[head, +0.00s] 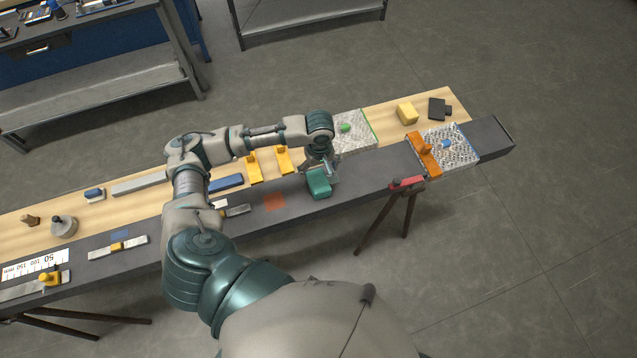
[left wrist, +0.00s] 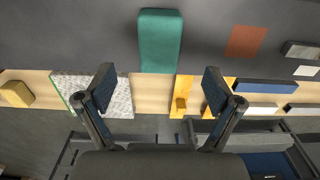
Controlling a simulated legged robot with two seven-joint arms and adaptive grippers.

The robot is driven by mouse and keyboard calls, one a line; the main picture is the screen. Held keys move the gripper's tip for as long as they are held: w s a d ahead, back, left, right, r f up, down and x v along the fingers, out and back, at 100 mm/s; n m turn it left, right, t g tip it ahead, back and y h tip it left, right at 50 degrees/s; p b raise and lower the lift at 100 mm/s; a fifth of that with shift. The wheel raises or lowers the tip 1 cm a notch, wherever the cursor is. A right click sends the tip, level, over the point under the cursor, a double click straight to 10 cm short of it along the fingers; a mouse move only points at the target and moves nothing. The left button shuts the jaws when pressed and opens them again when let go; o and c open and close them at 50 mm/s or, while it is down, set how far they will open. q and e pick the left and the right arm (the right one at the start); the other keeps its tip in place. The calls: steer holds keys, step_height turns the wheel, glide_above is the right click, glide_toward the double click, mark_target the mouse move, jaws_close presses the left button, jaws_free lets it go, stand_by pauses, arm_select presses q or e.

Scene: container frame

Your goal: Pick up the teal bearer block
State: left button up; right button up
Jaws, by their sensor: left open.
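The teal bearer block (head: 318,183) lies on the dark grey front strip of the long bench, at the middle of the head view. In the left wrist view the teal block (left wrist: 160,40) stands upright in the picture at the top centre, beyond the fingertips. My left gripper (head: 325,163) is open and empty, close to the block's far end. Its two fingers (left wrist: 158,82) are spread wider than the block, which shows between and ahead of them. In the head view the wrist partly hides the fingers. My right gripper is in neither view.
A speckled plate (head: 353,133) with a green knob lies behind. An orange-red patch (head: 275,202) marks the strip left of the block. A red trestle top (head: 407,184) is at right.

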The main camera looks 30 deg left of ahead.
mark_target(319, 181)
arm_select(q)
step_height(319, 181, down, 4)
steer(key=shift+r, duration=0.1)
steer(key=shift+w+a+f+p, duration=0.1)
steer(key=shift+f+p, duration=0.05)
steer(key=shift+f, duration=1.25)
steer(key=shift+w+a+f+p, duration=0.1)
steer(key=shift+f+p, duration=0.05)
steer(key=shift+f, duration=1.25)
steer(key=c, duration=1)
